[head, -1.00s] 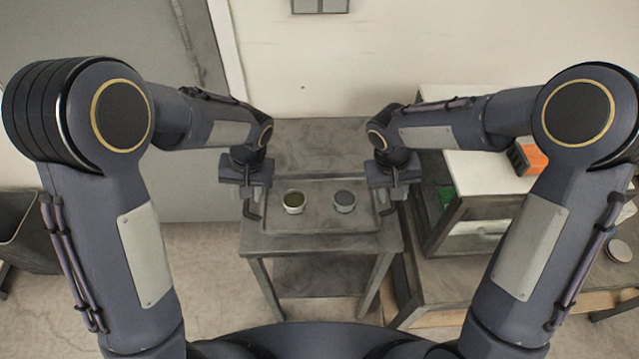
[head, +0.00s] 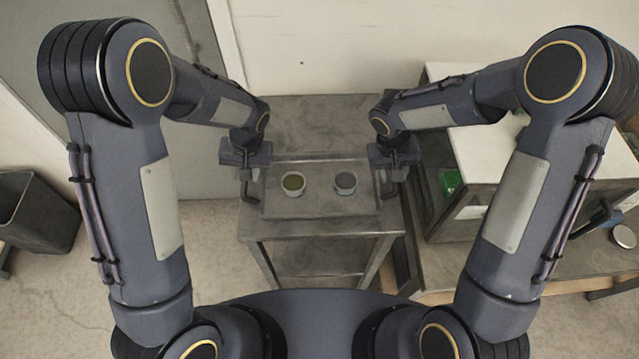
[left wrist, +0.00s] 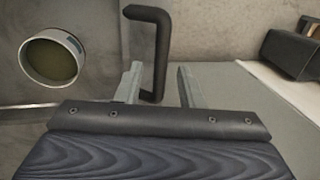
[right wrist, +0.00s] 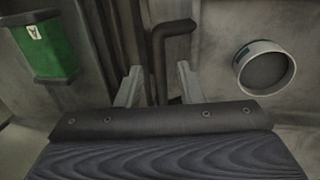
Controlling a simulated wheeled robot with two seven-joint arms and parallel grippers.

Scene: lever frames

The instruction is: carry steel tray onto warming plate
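The grey steel tray (head: 320,208) lies on a grey metal table and carries two small cups. One cup (head: 292,184) has olive contents and the other (head: 345,183) has grey contents. The left gripper (head: 249,182) is at the tray's left end. In the left wrist view its open fingers (left wrist: 158,80) stand either side of a black handle (left wrist: 162,50), with gaps. The right gripper (head: 391,180) is at the right end. Its open fingers (right wrist: 157,80) likewise stand either side of the other handle (right wrist: 158,55). I cannot make out the warming plate.
The table (head: 320,228) has a bare strip behind the tray. A white-topped bench (head: 490,165) stands close on the right, with a green item (head: 450,181) under its top. A dark bin (head: 38,215) stands on the floor at left.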

